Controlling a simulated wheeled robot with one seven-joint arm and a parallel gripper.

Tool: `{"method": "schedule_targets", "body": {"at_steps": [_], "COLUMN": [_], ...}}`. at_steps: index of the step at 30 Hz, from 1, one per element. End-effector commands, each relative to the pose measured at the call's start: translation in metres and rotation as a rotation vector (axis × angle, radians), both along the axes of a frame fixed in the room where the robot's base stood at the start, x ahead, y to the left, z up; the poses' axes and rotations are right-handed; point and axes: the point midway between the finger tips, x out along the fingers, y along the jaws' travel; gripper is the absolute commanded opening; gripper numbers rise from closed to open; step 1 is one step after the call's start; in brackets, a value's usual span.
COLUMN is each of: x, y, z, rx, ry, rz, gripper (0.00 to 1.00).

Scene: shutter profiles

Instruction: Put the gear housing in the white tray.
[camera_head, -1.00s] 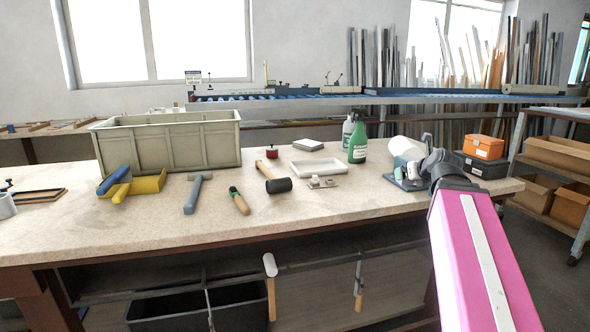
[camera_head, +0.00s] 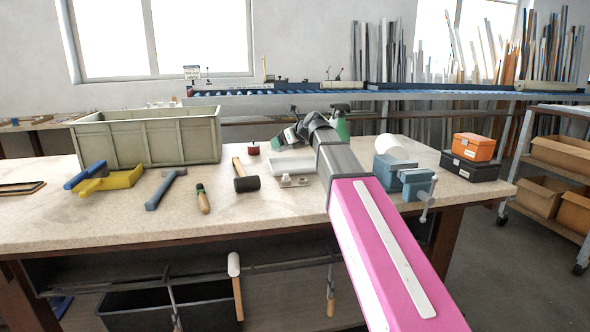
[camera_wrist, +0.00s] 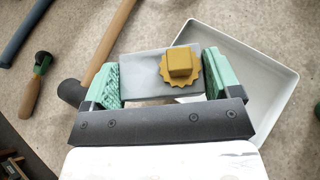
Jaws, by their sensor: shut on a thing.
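The gear housing (camera_wrist: 140,66), a grey block with a yellow toothed gear and square boss on its face, is clamped between the green-padded fingers of my gripper (camera_wrist: 162,78). In the wrist view it covers part of the white tray (camera_wrist: 268,84), which extends to the right and behind it; its height above the tray is hard to judge. My arm hides the tray's right part.
A mallet (camera_head: 246,183) and a small plate with a fitting (camera_head: 294,181) lie close to the tray. A blue vise (camera_head: 405,178) stands right of my arm, a large beige crate (camera_head: 150,140) at left. The front bench strip is clear.

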Motion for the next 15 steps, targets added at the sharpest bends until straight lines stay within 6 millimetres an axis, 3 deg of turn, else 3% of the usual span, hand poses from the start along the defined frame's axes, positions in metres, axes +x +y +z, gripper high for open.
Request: {"method": "schedule_targets", "body": {"at_steps": [3, 7, 11, 15], "x": [0.015, 0.02, 0.025, 0.036], "y": [0.029, 0.046, 0.044, 0.022], "z": [0.006, 0.008, 0.004, -0.01], "rx": [0.005, 0.008, 0.009, 0.01], "ry": [-0.005, -0.01, -0.01, -0.009], "rz": [0.066, 0.106, 0.118, 0.116], "gripper": [0.46, 0.46, 0.46, 0.46]}}
